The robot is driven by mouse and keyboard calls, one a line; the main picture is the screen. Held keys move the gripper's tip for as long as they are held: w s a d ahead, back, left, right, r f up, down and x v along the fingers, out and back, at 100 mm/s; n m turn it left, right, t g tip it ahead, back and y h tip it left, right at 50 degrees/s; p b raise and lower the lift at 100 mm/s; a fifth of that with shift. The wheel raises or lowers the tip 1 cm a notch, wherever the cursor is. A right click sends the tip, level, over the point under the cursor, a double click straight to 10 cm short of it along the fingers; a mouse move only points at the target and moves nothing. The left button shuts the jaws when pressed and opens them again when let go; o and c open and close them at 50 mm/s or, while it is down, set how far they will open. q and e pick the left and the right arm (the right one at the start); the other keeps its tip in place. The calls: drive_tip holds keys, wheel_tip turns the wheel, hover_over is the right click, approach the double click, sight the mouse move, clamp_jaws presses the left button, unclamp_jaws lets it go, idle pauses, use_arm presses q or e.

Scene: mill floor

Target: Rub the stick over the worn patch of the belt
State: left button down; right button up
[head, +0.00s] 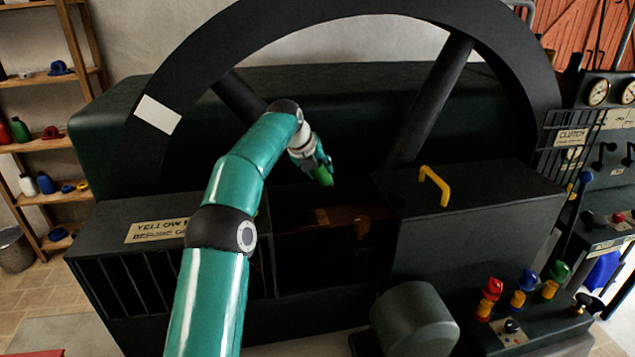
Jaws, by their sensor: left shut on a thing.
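My left gripper (318,169) is shut on a green stick (324,178), only the end of which shows below the fingers. It holds the stick above the open bay in the dark machine housing. Down in the bay, a brown strip that looks like the belt (340,216) shows dimly, with a lighter orange-brown spot (362,222) at its right that may be the worn patch. The stick appears apart from the belt. Most of the belt is in shadow or hidden. My right gripper is not in view.
A large black flywheel (545,75) arches over the bay. A cover with a yellow handle (434,184) stands right of it, a barred guard (130,290) left. Colored knobs (525,285) are at front right, a clutch panel (570,137) at right, shelves (50,143) at left.

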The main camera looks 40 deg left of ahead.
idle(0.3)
use_arm(q)
drive_tip(key=d+r+m+h+b, duration=0.1)
drive_tip(key=d+r+m+h, duration=0.15)
drive_tip(key=d, duration=1.15)
drive_tip(key=s+d+f+m, duration=0.1)
drive_tip(key=s+d+f, duration=0.6)
drive_tip(key=d+f, duration=0.2)
drive_tip(key=s+d+f+m+h, duration=0.1)
drive_tip(key=s+d+f+m, duration=0.1)
drive_tip(key=s+d+f, duration=0.5)
drive_tip(key=d+f, duration=0.1)
drive_tip(key=d, duration=0.3)
drive_tip(key=shift+s+f+b, duration=0.35)
drive_tip(key=shift+f, duration=0.05)
